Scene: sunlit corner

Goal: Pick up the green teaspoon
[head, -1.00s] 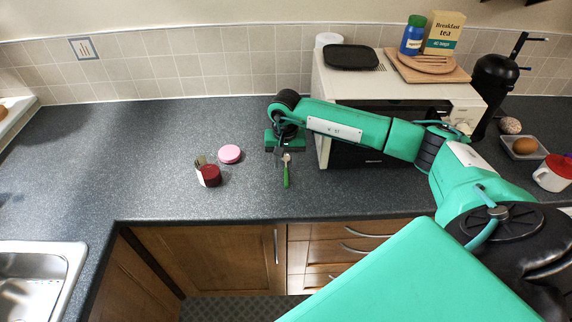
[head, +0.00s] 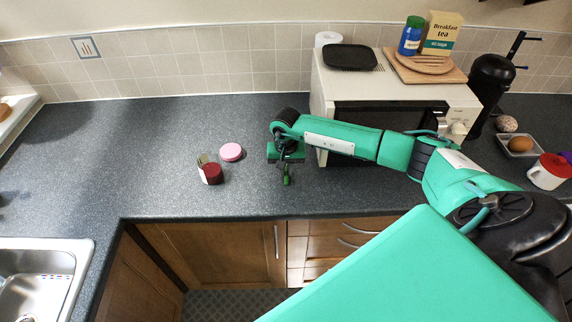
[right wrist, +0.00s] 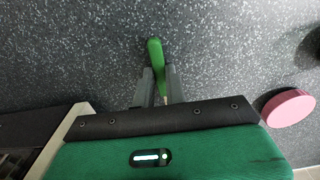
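The green teaspoon (head: 287,181) lies on the dark speckled counter in front of the microwave. In the head view only part of its green handle shows below my right gripper (head: 286,170); the rest is hidden. In the right wrist view the green handle (right wrist: 155,54) sticks out past the fingertips, and the two grey fingers of my right gripper (right wrist: 160,72) stand one on each side of it. The gap is about the handle's width; I cannot tell whether the fingers press on it. My left gripper is not in view.
A dark red-filled jar (head: 211,174) and a pink lid (head: 231,152) sit left of the gripper. The microwave (head: 318,92) stands close behind right, carrying a black tray (head: 350,57). The counter's front edge is near; the counter farther left is clear.

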